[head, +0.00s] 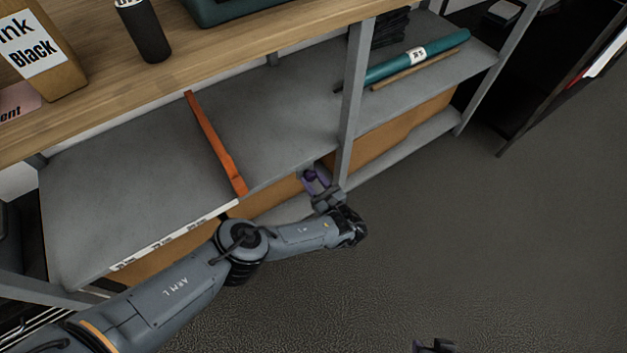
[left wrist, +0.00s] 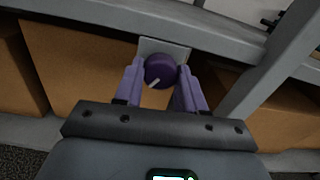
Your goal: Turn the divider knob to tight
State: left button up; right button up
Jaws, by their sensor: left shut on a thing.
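The divider knob (left wrist: 160,70) is a round purple knob with a pale pointer line, on a grey plate (left wrist: 176,48) at the front edge of the shelf. In the left wrist view the pointer slants toward the lower left. My left gripper (head: 318,181) is at the knob, its purple fingers (left wrist: 160,82) on either side of it and shut on it. In the head view the knob (head: 311,175) is small and partly hidden by the gripper. The orange divider (head: 214,143) stands on the grey shelf, left of the knob. The dial's markings cannot be read.
A grey upright post (head: 351,100) stands just right of the knob. Cardboard boxes (head: 385,140) sit below the shelf. A teal roll (head: 420,58) lies on the shelf at the right. An ink box (head: 38,50) stands on the wooden top.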

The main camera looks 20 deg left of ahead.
pick_arm(q)
jog(key=shift+m, duration=1.2)
jog(key=m, duration=0.3)
jog(key=shift+m, duration=0.3)
jog(key=m+b, duration=0.1)
jog(key=m, duration=0.4)
jog(key=shift+m, duration=0.3)
jog(key=o, duration=1.1)
jog(key=shift+c, duration=0.2)
jog(key=shift+s, duration=0.1)
